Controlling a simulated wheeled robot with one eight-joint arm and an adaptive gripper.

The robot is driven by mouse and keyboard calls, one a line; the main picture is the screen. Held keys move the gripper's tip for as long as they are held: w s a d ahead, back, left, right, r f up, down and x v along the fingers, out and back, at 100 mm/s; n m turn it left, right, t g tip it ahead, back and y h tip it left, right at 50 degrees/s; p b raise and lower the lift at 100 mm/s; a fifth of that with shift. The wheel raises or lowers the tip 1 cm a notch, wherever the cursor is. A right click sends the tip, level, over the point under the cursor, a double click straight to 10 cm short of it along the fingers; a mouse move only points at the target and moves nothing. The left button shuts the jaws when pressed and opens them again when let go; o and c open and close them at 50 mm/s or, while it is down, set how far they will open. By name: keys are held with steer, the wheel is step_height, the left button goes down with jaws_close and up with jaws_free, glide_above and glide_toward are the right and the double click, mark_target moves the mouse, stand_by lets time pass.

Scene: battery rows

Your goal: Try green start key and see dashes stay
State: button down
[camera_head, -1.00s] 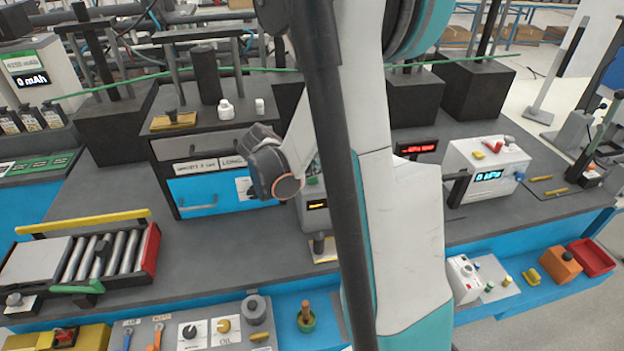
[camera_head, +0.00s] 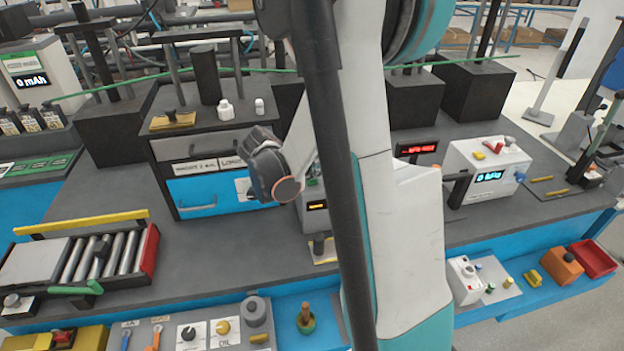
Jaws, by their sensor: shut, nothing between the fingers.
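A small grey instrument (camera_head: 309,213) with a dark display showing short yellow marks stands in the middle of the bench, partly hidden by my arm. The marks are too small to read for certain. A bit of green (camera_head: 312,182) shows at its top; I cannot tell whether it is the start key. My gripper (camera_head: 268,168), the dark end of my arm, is just left of and above the instrument, in front of the drawer unit. It is shut and empty; its fingertips are hard to make out, and I cannot tell whether it touches anything.
A drawer unit (camera_head: 215,190) with a blue drawer stands left of the instrument. A roller conveyor (camera_head: 150,250) is at left. A white box with a blue display (camera_head: 490,177) and a red display (camera_head: 416,149) are at right. Bare bench (camera_head: 235,250) lies in front of the drawers.

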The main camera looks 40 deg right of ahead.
mark_target(314, 181)
steer(key=shift+r, duration=0.15)
steer(key=shift+r+p, duration=0.55)
steer(key=shift+r, duration=0.15)
steer(key=shift+r+p, duration=1.65)
steer(key=shift+r, duration=0.8)
